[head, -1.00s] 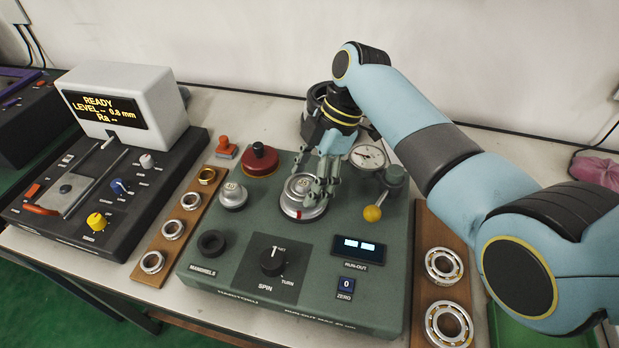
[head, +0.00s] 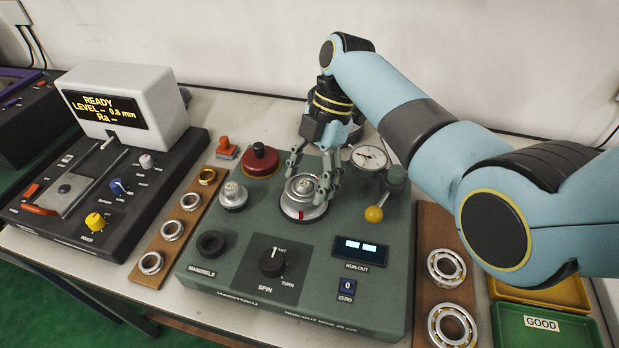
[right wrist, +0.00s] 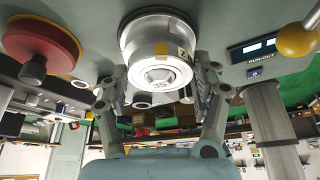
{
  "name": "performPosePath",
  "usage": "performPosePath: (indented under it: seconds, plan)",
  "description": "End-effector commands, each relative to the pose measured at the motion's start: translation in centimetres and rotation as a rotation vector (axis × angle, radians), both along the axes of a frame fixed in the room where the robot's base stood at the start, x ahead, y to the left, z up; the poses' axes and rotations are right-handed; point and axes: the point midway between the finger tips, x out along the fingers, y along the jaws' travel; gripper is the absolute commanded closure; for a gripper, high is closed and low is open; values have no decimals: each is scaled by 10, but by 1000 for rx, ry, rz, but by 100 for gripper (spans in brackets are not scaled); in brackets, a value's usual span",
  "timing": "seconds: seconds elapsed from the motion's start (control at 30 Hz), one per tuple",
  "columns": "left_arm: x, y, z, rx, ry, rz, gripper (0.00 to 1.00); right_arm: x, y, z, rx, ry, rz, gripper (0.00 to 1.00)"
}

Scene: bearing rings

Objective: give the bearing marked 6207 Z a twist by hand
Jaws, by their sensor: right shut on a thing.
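A silver round mandrel (head: 303,185) stands on the spindle of the green run-out machine (head: 220,275). Its end reads 35 in the right wrist view (right wrist: 160,82). Two open bearings with visible balls (head: 445,267) lie on the right wooden rack. I cannot read 6207 Z on any part. My left gripper is out of view.
A dial gauge (head: 368,157) and a yellow-knobbed lever (head: 374,214) stand close right of the spindle. A SPIN dial (head: 272,261) is in front. A green GOOD tray (head: 545,328) is at right.

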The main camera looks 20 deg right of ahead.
Motion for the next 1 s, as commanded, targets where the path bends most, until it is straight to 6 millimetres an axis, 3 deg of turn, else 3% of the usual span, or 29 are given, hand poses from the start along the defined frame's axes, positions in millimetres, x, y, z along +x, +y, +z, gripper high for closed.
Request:
performPosePath:
  seconds: [0.27,0.5,0.83,1.0]
  plan:
    - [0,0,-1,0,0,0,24,-1,0,-1,-1,2,15,83]
    - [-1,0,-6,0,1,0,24,1,0,-2,-2,3,174,83]
    - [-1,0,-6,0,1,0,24,1,0,-1,-2,4,207,83]
    - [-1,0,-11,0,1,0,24,3,1,-2,-1,3,327,83]
